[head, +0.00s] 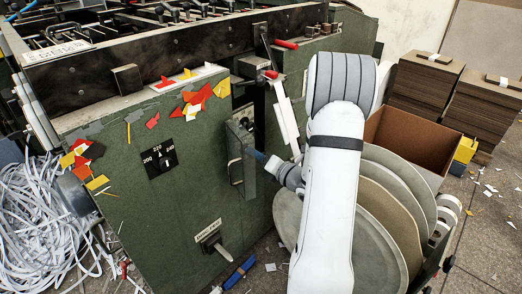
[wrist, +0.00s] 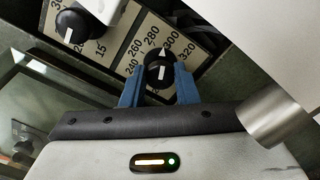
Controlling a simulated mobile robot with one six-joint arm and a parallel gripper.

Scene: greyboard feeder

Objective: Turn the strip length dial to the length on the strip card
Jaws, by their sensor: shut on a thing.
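The strip length dial (wrist: 158,72) is a round black knob with a white pointer, on a pale scale marked 240 to 320 in the wrist view. The pointer sits between 280 and 300. My gripper (wrist: 158,88) has its blue fingers shut on the knob, one on each side. In the head view my gripper (head: 256,155) reaches the small green control box (head: 240,150) on the machine's side; the dial's face is hidden there. I cannot pick out a readable strip card in either view.
A second black knob (wrist: 72,23), near marks 15 and 20, stands left of the dial. A black plate (head: 160,160) marked 200, 220 and 240 is on the machine's front. A lever (head: 213,240) sticks out below. Large grey discs (head: 400,185) stand beside my arm.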

